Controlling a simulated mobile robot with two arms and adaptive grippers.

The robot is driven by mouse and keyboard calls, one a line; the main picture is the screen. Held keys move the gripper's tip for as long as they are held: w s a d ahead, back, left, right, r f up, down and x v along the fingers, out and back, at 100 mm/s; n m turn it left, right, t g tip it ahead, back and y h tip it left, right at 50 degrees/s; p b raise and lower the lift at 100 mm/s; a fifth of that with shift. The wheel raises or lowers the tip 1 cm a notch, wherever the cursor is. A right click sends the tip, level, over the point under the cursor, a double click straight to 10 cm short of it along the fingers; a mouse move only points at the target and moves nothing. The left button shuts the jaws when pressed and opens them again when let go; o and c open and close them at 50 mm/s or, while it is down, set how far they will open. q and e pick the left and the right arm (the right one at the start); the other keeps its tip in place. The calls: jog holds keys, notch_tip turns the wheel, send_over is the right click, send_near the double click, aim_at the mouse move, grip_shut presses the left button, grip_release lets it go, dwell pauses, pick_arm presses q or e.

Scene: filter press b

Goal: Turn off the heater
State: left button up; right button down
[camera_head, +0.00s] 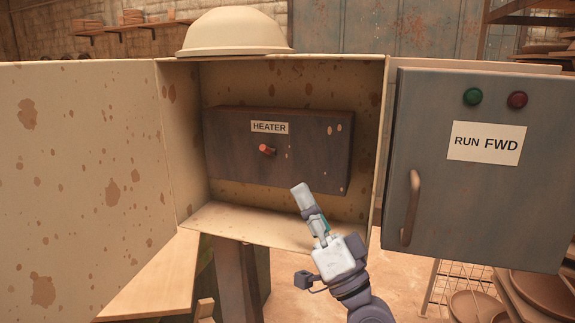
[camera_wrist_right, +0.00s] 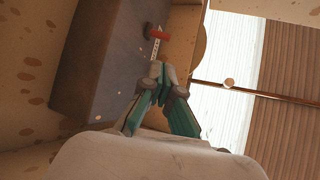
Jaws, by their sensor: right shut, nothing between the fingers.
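The heater box (camera_head: 225,150) is a dark panel with a "HEATER" label (camera_head: 269,127), mounted inside an open beige cabinet (camera_head: 215,82). A small red-tipped switch (camera_head: 266,149) sticks out below the label. In the right wrist view the switch (camera_wrist_right: 157,33) shows near the top, beyond the fingertips. My right gripper (camera_head: 301,196) is shut and empty, in front of the cabinet opening, below and to the right of the switch. It is apart from the switch. In the right wrist view the fingers (camera_wrist_right: 157,82) meet at the tips. My left gripper is not in view.
The beige cabinet door (camera_head: 75,160) stands open to the left. A grey "RUN FWD" cabinet (camera_head: 460,200) with a handle (camera_head: 411,208) stands close on the right. A beige dome (camera_head: 235,32) sits on the cabinet top. A wooden surface (camera_head: 155,280) lies below left.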

jog(key=p+x, duration=0.3)
jog(key=x, duration=0.6)
jog(key=shift+a+r, duration=0.2)
jog(key=shift+f, duration=0.5)
dwell(0.9)
jog(key=shift+s+f, duration=0.1)
jog(key=shift+f, duration=0.1)
jog(key=shift+f+b, duration=0.3)
jog(key=shift+f, duration=0.1)
jog(key=v, duration=1.2)
